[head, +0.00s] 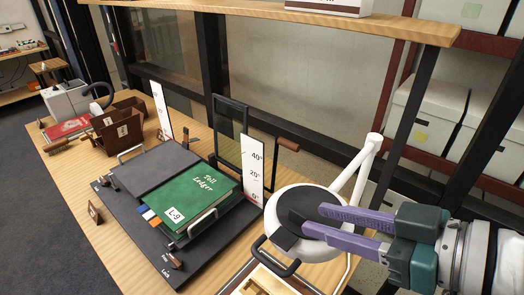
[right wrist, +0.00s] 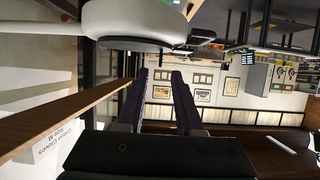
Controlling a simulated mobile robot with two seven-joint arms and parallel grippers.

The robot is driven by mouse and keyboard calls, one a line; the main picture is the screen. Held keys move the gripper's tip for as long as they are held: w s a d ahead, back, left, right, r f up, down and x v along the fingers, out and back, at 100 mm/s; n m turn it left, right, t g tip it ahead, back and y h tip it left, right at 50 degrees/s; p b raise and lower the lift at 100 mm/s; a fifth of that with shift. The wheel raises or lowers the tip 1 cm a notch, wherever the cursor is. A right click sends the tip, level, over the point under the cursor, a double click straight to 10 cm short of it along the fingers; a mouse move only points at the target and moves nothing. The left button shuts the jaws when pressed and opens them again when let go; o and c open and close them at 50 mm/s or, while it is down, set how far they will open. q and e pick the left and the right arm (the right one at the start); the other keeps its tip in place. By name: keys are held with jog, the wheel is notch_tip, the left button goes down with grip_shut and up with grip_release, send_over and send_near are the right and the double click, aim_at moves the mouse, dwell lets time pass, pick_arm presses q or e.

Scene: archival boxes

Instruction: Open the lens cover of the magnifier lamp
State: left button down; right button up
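The magnifier lamp (head: 336,249) has a round white head on a jointed white arm, at the right of the bench. Its dark round lens cover (head: 297,207) lies flat over the middle of the head, with a dark tab toward the front left. My right gripper (head: 312,219) has purple fingers that stand apart with nothing between them. In the head view the fingers reach over the cover from the right; I cannot tell whether they touch it. In the right wrist view the lamp head (right wrist: 135,18) and the cover's dark edge (right wrist: 130,44) are just beyond the fingertips. My left gripper is not in view.
A green ledger (head: 195,203) rests on a dark board (head: 134,222) left of the lamp. A marked white scale (head: 252,172) stands upright behind it. A wooden tray (head: 262,284) with a dark handle is in front of the lamp. A wooden shelf (head: 300,17) runs above.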

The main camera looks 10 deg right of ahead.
aim_at(299, 213)
jog(key=shift+x, duration=2.65)
grip_shut()
